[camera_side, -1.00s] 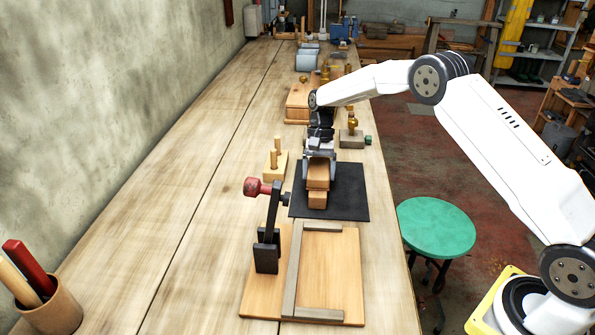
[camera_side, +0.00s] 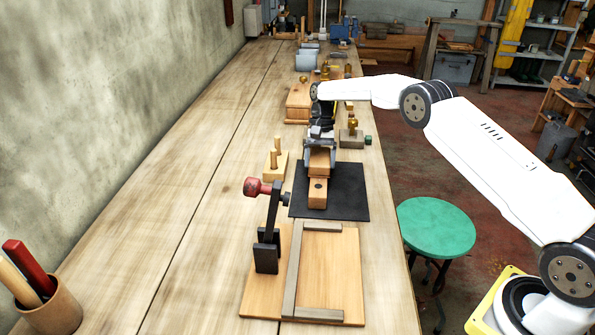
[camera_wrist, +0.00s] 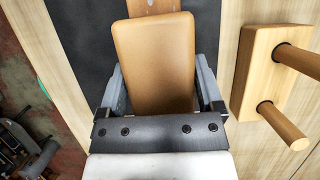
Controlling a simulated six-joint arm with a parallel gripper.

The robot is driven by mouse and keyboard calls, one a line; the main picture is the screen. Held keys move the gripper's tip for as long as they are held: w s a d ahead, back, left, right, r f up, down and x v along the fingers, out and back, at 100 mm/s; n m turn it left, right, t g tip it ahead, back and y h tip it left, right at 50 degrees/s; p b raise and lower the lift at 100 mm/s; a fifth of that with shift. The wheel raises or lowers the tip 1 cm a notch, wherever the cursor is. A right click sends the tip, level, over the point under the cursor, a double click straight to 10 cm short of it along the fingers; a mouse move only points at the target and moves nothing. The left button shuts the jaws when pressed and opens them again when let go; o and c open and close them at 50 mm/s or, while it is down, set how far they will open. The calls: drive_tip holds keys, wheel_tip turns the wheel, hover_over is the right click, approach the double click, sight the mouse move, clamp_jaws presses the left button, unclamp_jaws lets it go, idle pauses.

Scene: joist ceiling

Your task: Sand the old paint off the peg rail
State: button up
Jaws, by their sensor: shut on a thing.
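My gripper (camera_side: 319,158) is shut on a tan sanding block (camera_wrist: 155,60), with one grey finger along each side of it in the wrist view. In the side view the block (camera_side: 319,170) is over the far part of a narrow wooden rail (camera_side: 317,198) that lies on a black mat (camera_side: 347,195). The near end of the rail shows a dark hole; the block and gripper hide the rest. The rail also shows at the top of the wrist view (camera_wrist: 152,6). I cannot tell whether block and rail touch, and no paint is clearly visible.
A small block with two pegs (camera_side: 274,170) stands left of the mat. A board with wooden strips (camera_side: 344,262) and a red-handled clamp (camera_side: 267,250) is in front. A metal block with a brass knob (camera_side: 351,140) stands behind right. The left bench is mostly clear.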

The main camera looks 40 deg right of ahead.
sight(318, 185)
drive_tip(key=shift+s+a, duration=2.45)
drive_tip(key=shift+a, duration=0.05)
wheel_tip(318, 185, up, 8)
